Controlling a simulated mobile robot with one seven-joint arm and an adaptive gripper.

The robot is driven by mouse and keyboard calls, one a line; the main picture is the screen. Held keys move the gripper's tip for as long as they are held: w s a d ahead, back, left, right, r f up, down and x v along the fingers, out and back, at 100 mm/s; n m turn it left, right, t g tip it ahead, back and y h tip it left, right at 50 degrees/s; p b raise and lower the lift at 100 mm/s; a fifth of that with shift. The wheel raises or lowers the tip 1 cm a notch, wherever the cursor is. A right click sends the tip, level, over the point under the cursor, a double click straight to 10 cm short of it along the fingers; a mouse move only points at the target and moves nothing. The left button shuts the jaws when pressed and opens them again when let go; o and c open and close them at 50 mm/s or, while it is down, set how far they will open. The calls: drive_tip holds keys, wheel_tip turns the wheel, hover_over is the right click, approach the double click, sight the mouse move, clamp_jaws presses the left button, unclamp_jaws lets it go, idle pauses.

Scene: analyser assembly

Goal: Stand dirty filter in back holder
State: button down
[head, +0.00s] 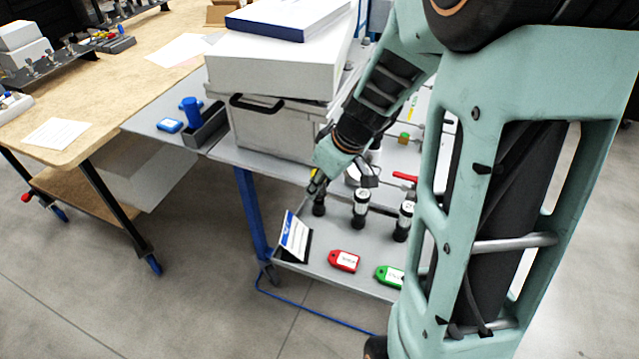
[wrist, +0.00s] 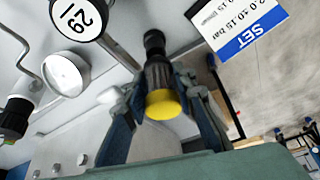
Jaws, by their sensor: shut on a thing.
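My gripper (head: 317,184) is shut on a dark cylindrical piece with a yellow end, which I take as the dirty filter (wrist: 160,104). In the wrist view the fingers (wrist: 160,95) stand on either side of it, and its black end points away from the camera. In the head view only a bit of yellow and the dark lower part (head: 319,208) show, over the left end of the grey shelf. Whether its lower end touches the shelf or sits in something cannot be told. I cannot make out which thing is the back holder.
Two black-and-white upright units (head: 361,208) (head: 404,221) stand to the right. A blue-and-white set card (head: 295,237) leans close at the left, also in the wrist view (wrist: 232,24). Red (head: 344,261) and green (head: 388,275) tags lie in front. A large white case (head: 268,127) stands behind.

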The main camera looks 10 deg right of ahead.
drive_tip(key=shift+f+b, duration=0.9)
drive_tip(key=shift+b, duration=0.55)
idle(0.5)
idle(0.4)
drive_tip(key=c, duration=1.5)
unclamp_jaws()
